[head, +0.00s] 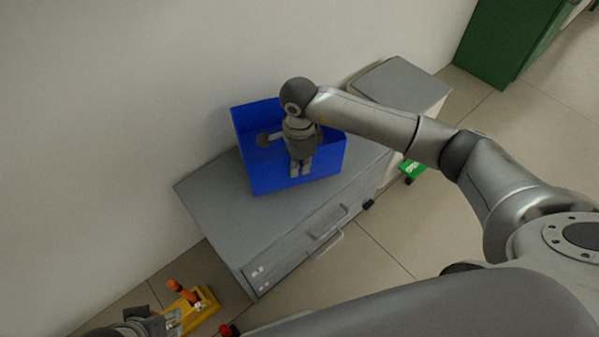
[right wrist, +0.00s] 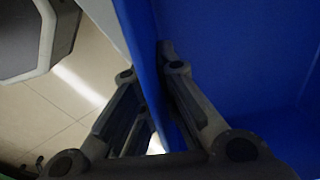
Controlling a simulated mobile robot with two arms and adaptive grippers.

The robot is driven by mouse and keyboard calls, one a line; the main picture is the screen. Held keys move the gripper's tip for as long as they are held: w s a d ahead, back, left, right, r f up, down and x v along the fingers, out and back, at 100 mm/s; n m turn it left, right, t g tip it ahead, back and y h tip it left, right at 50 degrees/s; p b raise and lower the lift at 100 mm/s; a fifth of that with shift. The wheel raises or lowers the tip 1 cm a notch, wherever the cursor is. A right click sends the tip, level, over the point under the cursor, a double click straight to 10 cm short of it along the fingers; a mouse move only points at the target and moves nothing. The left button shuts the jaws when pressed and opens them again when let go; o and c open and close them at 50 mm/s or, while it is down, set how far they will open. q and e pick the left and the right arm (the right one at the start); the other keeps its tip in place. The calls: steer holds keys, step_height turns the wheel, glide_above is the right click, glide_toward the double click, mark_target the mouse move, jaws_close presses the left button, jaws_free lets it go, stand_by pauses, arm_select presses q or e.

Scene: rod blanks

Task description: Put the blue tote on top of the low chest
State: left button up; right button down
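The blue tote (head: 298,178) is upright over the top of the grey low chest (head: 225,205), near its far end. I see no clear gap beneath it, but cannot tell whether its full weight rests there. My right gripper (head: 301,168) points down at the tote's near wall. In the right wrist view, the tote (right wrist: 225,60) has its wall between the two fingers (right wrist: 147,72), one inside and one outside, and they look closed on it. My left gripper (head: 165,322) is partly cut off at the bottom left, far from the tote; its fingers are unclear.
A yellow object with an orange handle (head: 182,291) is beside my left gripper. Another grey cabinet (head: 403,84) stands beyond the chest, with a green item (head: 411,169) near its base. A green cabinet (head: 505,40) stands at the back right. The near part of the chest top is bare.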

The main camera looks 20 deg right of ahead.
mark_target(300, 175)
steer(key=shift+w+d+f, duration=0.1)
steer(key=shift+w+f, duration=0.15)
step_height(300, 175, down, 3)
steer(key=shift+w+d+f+b, duration=0.1)
steer(key=shift+w+b, duration=0.05)
steer(key=shift+b, duration=0.3)
steer(key=shift+f, duration=0.1)
steer(key=c, duration=2)
jaws_free()
steer(key=o, duration=0.4)
steer(key=shift+c, duration=0.2)
